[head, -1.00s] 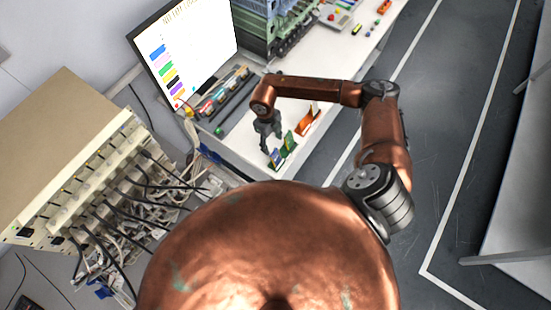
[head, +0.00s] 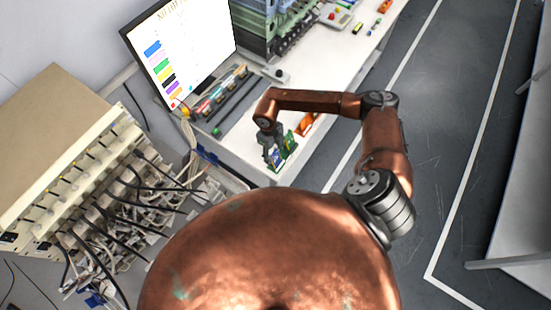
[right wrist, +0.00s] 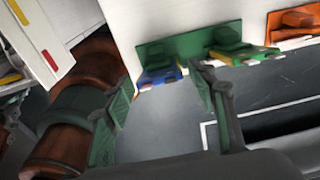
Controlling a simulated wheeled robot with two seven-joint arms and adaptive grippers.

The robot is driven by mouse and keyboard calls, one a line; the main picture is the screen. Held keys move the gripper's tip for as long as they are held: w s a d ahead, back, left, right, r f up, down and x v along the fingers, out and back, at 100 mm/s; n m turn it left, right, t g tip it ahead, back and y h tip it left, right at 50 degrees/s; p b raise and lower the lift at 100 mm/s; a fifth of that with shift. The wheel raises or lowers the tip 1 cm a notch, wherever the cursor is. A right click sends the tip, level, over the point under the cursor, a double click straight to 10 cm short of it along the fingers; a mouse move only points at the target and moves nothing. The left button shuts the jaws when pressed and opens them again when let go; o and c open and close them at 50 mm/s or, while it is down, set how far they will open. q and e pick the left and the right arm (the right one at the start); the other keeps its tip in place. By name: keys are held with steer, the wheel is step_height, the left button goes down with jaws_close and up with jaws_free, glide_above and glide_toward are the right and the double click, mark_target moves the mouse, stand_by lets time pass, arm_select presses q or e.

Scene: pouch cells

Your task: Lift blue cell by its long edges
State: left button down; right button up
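The blue cell (right wrist: 159,74) stands in a green holder (right wrist: 188,46) near the table's edge in the right wrist view. Only part of it shows, with pale tabs at its lower edge. In the head view the blue cell (head: 276,157) is small and partly hidden by my gripper. My right gripper (head: 272,150) is at the blue cell. In the right wrist view its two fingers (right wrist: 164,84) are spread, with the cell showing in the gap between them. I cannot tell whether a finger touches it. My left gripper is not in view.
A green and yellow cell (right wrist: 230,43) stands in the green holder beside the blue one. An orange holder (head: 307,124) is close by. A monitor (head: 180,50) and a rack of cylinders (head: 216,98) stand behind. The white table (head: 330,70) has free room farther back.

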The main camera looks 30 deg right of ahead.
steer(key=c, duration=0.7)
steer(key=shift+w+a+r+p, duration=0.1)
steer(key=shift+w+r+p, duration=0.3)
steer(key=shift+r, duration=0.75)
steer(key=shift+w+a+r+p, duration=0.15)
steer(key=shift+r+p, duration=0.5)
steer(key=shift+r, duration=0.45)
steer(key=shift+w+a+r+p, duration=0.1)
steer(key=shift+w+r+p, duration=0.3)
steer(key=shift+r, duration=0.75)
steer(key=shift+s, duration=0.1)
